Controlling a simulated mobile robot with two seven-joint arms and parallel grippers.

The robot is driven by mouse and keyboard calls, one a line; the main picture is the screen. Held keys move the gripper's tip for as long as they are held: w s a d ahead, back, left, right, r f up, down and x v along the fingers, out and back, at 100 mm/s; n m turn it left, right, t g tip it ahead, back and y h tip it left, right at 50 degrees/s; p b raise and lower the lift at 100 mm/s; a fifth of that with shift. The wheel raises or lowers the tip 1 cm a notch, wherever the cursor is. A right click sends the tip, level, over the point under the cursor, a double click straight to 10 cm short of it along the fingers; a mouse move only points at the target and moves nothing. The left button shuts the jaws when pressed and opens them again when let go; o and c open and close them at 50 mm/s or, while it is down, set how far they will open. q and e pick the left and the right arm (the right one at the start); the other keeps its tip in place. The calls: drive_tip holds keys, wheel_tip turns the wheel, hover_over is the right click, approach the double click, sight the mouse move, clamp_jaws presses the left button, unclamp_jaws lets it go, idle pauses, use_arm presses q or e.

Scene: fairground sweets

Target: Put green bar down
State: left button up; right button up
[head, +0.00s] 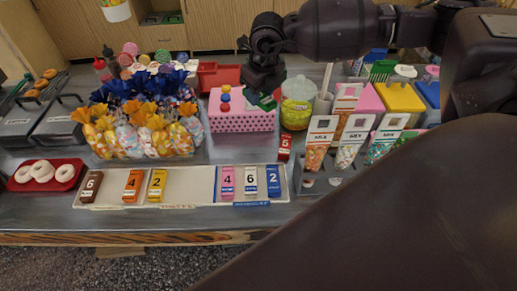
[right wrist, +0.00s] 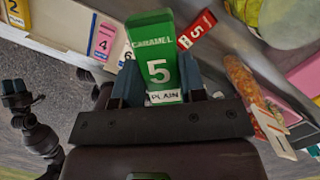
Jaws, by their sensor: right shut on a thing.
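My right gripper (head: 265,93) is shut on the green bar (right wrist: 158,60), which reads CARAMEL, 5 and PLAIN. In the right wrist view the bar stands out between the two fingers (right wrist: 160,88).
A red bar (head: 284,148) marked 5 lies behind the tray's right end. Wrapped sweet bags (head: 150,137) stand behind its left part. A red plate (head: 66,175) of doughnuts is far left.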

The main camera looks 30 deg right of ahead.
drive_tip(key=m, duration=0.3)
drive_tip(key=m+h, duration=0.1)
drive_tip(key=m, duration=0.2)
drive_tip(key=shift+w+a+m, duration=0.1)
drive_tip(key=shift+w+m, duration=0.1)
drive_tip(key=shift+m, duration=0.6)
hover_over(259, 148)
drive_tip(key=f, duration=1.4)
drive_tip(key=shift+s+a+f+p, duration=0.2)
drive_tip(key=shift+f+p, duration=0.2)
drive_tip(key=shift+f, duration=2.4)
